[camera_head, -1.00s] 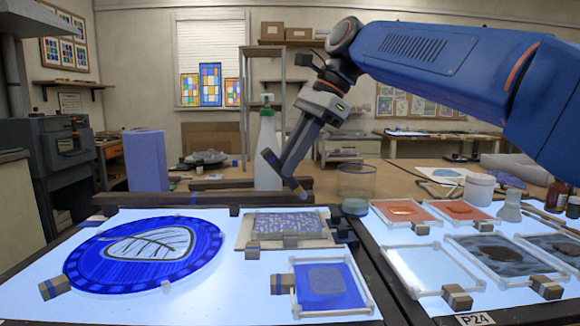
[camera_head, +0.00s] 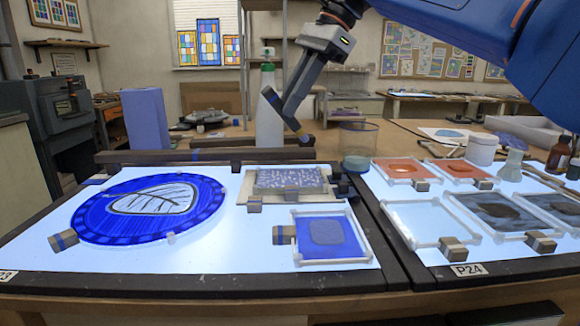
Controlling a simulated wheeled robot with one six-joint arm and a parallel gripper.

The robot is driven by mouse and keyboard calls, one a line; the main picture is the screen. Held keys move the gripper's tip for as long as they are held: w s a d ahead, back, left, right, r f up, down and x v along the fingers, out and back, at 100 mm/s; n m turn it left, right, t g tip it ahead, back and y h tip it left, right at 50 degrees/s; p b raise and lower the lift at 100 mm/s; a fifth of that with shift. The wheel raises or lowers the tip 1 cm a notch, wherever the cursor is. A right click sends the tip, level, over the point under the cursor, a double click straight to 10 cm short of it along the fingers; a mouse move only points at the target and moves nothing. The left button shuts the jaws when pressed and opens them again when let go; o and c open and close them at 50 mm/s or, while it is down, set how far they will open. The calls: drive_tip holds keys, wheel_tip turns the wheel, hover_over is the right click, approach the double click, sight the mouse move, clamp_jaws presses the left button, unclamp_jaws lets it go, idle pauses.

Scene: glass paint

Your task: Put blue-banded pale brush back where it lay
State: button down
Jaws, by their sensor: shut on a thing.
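My gripper (camera_head: 287,113) hangs above the back edge of the light table, pointing down and left. It is shut on a short stick-like piece, apparently the blue-banded pale brush (camera_head: 269,95). The piece slants crosswise to the fingers, from upper left to lower right, with a blue band and a tan part near the lower end. It looks clear of the table. Part of it is hidden by the fingers. The place where it lay is not clear from this view.
A dark bar (camera_head: 225,156) runs along the back of the light table. A round blue leaf panel (camera_head: 150,208), a small blue panel (camera_head: 329,236) and several blocks lie in front.

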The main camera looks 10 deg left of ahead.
wheel_tip(320, 180, up, 9)
drive_tip(key=shift+r, duration=0.15)
idle(0.6)
hover_over(292, 129)
drive_tip(key=shift+a+f, duration=0.1)
drive_tip(key=shift+f, duration=4.9)
drive_tip(key=shift+r, duration=0.1)
drive_tip(key=shift+f, duration=3.15)
drive_tip(key=shift+r, duration=0.25)
